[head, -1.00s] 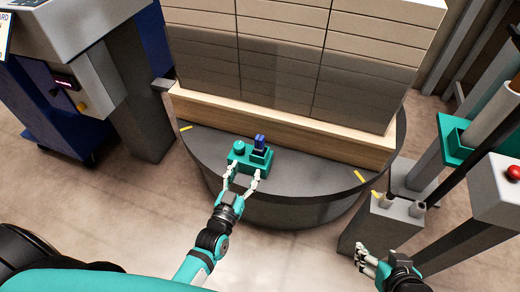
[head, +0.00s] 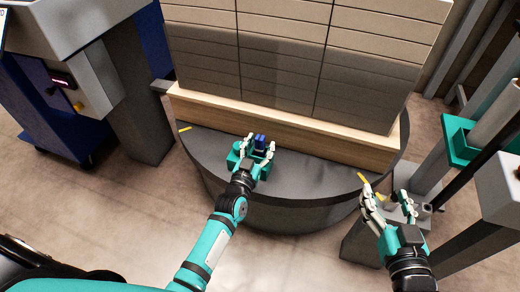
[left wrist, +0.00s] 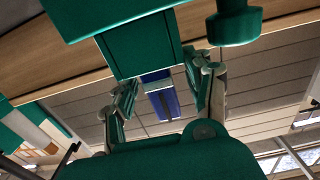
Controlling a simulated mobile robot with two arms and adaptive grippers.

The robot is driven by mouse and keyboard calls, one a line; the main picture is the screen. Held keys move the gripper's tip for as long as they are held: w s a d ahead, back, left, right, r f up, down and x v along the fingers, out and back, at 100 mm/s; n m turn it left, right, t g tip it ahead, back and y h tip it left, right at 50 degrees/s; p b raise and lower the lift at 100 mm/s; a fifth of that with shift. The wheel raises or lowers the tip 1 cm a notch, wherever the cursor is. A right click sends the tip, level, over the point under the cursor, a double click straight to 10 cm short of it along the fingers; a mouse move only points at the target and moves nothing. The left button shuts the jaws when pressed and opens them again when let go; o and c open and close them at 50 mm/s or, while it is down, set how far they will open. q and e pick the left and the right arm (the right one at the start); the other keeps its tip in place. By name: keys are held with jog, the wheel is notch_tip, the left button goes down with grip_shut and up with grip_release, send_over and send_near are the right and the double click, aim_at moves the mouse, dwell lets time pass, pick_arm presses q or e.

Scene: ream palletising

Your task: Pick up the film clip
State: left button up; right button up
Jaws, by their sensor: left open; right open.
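The film clip appears to be the small blue piece (head: 260,141) in a teal holder (head: 236,157) on the dark round platform's front edge. In the left wrist view the blue clip (left wrist: 162,100) shows beyond the teal holder block (left wrist: 138,48), between the fingers. My left gripper (head: 260,147) is open, with one finger on each side of the clip. Its fingers also flank it in the left wrist view (left wrist: 163,78); contact cannot be told. My right gripper (head: 386,192) is open and empty near the platform's right edge. The clip's lower part is hidden.
A wooden pallet (head: 290,128) with a tall stack of grey-tan reams (head: 280,75) stands right behind the holder on the round platform (head: 310,185). Grey posts and a teal bracket (head: 458,140) stand at the right. A grey machine with a blue cabinet is at the left.

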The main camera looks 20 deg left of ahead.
pick_arm(q)
grip_shut()
dwell(0.4)
jog(key=shift+r, duration=0.2)
